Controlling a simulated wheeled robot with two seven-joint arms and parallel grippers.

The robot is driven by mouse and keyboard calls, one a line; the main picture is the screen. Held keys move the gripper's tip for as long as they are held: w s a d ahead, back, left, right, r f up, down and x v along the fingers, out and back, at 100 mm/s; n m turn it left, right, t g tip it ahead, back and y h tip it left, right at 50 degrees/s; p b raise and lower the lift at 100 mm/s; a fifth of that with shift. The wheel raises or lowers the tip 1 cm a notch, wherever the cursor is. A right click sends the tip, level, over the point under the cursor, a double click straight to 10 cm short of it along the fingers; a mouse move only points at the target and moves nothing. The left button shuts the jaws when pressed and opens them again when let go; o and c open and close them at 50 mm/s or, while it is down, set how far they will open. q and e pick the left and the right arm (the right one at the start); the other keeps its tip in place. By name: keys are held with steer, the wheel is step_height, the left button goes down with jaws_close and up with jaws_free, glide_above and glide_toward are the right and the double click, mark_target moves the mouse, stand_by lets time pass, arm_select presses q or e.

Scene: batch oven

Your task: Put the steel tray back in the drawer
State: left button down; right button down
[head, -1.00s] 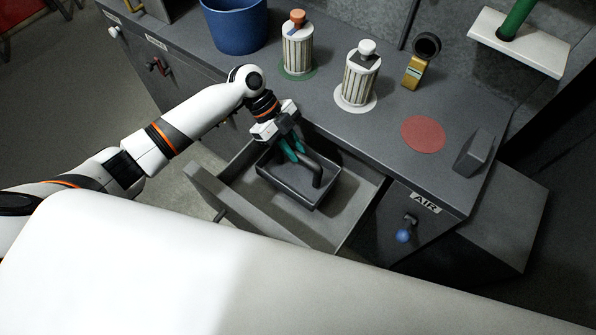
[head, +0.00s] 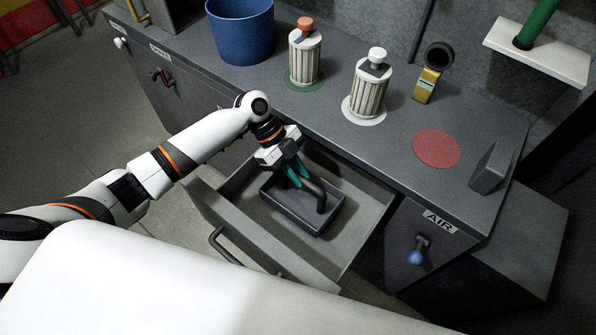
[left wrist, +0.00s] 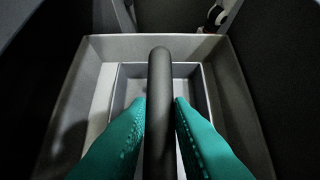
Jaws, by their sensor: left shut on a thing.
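The dark steel tray (head: 288,217) with its bent upright handle (head: 319,197) is inside the open drawer (head: 250,238). My left gripper (head: 298,178) has its teal fingers shut on the tray's handle. In the left wrist view the fingers (left wrist: 160,112) lie on both sides of the dark handle bar (left wrist: 159,75), with the tray (left wrist: 116,85) below and the drawer walls (left wrist: 238,95) around it. I cannot tell if the tray's underside touches the drawer floor. My right gripper is out of view.
The worktop above the drawer holds a blue bucket (head: 240,35), two ribbed canisters (head: 305,58) (head: 370,88), a yellow-and-black item (head: 430,80), a red disc (head: 436,149) and a grey block (head: 492,168). A blue knob (head: 415,257) sits under the AIR label, right of the drawer.

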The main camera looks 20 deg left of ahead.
arm_select(q)
steer(key=b, duration=0.4)
glide_above(298, 197)
steer(key=shift+f, duration=3)
steer(key=shift+f+b, duration=0.6)
steer(key=c, duration=1.2)
jaws_free()
steer(key=shift+a, duration=0.1)
steer(key=v, duration=1.2)
